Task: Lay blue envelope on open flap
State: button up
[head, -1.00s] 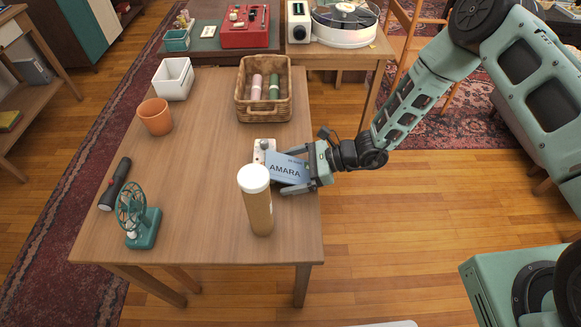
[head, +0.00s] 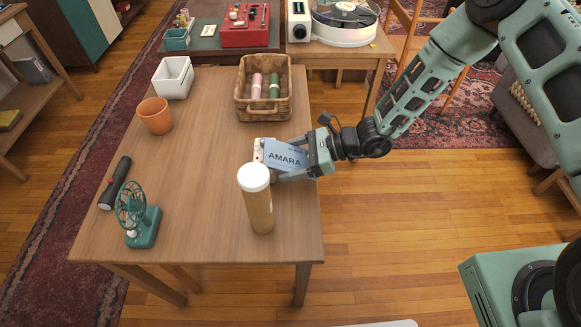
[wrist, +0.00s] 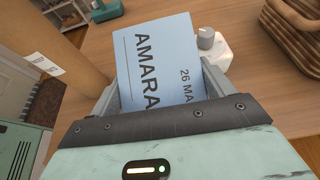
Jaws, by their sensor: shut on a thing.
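The blue envelope (head: 286,155), printed "AMARA", is in my gripper (head: 292,160) over the right side of the wooden table. In the wrist view the envelope (wrist: 163,62) sticks out between the two fingers, which are shut on it. Its near end is hidden by my gripper. A small white block with a grey knob (head: 258,152) is partly hidden behind the envelope. In the wrist view the white block (wrist: 222,52) shows just beyond the envelope's right edge. I cannot make out an open flap in either view.
A tall brown tube with a white cap (head: 258,205) stands close in front of the envelope. A wicker basket (head: 264,112) with two rolls is behind. The table's middle is clear.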

aim_at(290, 158)
notch_tip(290, 158, up, 6)
jog(key=shift+r, duration=0.15)
notch_tip(290, 158, up, 7)
jog(key=p, duration=0.3)
jog(key=d+f+m+t+h, duration=0.2)
jog(key=d+f+m+t, duration=0.1)
jog(key=d, duration=0.7)
jog(key=w+d+f+m+t+h+b, duration=0.1)
jog(key=d+f+m+t+h, duration=0.1)
jog(key=d, duration=0.7)
jog(key=d+f+m+t+h, duration=0.3)
jog(key=d+m+t, duration=0.3)
jog(key=d, duration=0.4)
jog(key=shift+w+d+f+m+b, duration=0.3)
jog(key=shift+d+f+m, duration=0.1)
jog(key=shift+f, duration=0.3)
